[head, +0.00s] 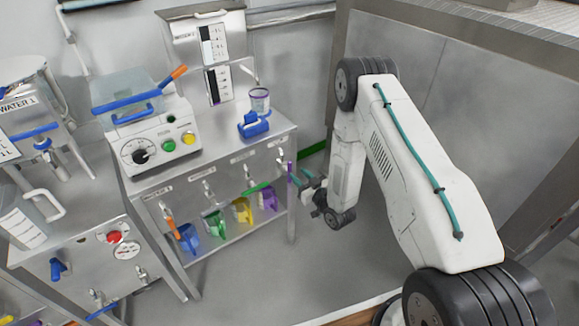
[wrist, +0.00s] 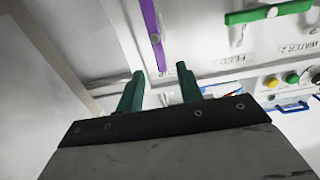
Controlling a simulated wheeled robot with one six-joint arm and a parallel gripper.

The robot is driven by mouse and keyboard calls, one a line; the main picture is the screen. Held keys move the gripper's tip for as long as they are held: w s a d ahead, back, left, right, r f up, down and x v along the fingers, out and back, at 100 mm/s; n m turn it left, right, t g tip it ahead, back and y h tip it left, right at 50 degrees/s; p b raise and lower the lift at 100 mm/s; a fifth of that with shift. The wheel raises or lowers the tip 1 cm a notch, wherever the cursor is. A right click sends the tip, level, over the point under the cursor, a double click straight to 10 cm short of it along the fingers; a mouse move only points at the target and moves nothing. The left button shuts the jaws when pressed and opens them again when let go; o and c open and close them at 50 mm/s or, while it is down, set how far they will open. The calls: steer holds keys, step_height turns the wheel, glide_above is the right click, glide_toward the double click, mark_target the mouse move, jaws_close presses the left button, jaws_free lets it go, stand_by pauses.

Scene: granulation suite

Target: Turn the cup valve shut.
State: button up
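The cup valve's purple lever (head: 290,172) is at the right end of the bench front and points about straight down. My gripper (head: 305,179) is just right of the lever in the head view. In the wrist view my gripper (wrist: 161,80) has its two teal fingers apart with nothing held. The lever's end shows in the gap between the fingertips; I cannot tell its depth.
A green lever (wrist: 268,12) on the neighbouring valve lies sideways. The bench (head: 225,165) carries a control box (head: 165,145) and a clear cup (head: 260,100). A large grey cabinet (head: 440,75) stands behind my arm.

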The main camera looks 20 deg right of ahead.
mark_target(291, 167)
steer(key=x, duration=0.7)
jaws_close()
